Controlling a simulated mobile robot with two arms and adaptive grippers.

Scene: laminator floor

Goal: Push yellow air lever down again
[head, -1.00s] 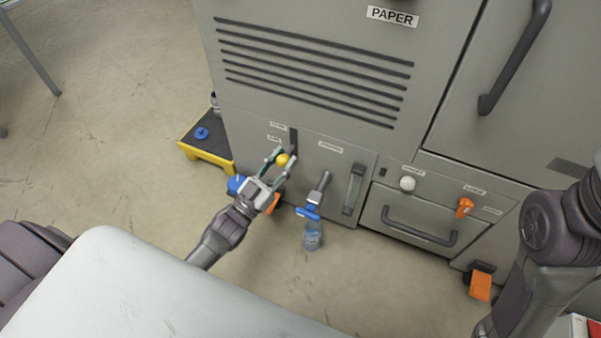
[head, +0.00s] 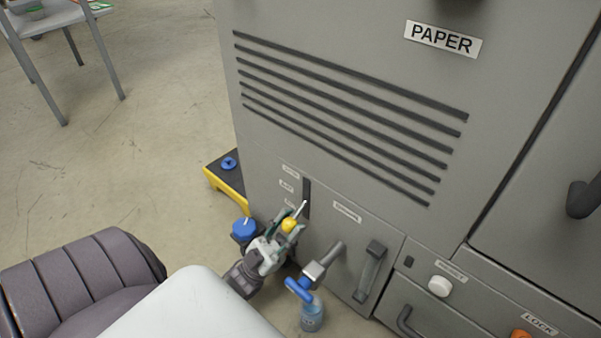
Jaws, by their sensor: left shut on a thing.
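The yellow air lever's round knob (head: 289,225) is in the lower middle of the head view, at the low end of a dark vertical slot (head: 306,196) in the grey machine front. My left gripper (head: 290,222) is shut on the yellow knob, its fingers on either side of it. Part of the knob and the lever's stem are hidden by the fingers. My right gripper is not in view.
A blue knob (head: 244,228) sits just left of my gripper.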

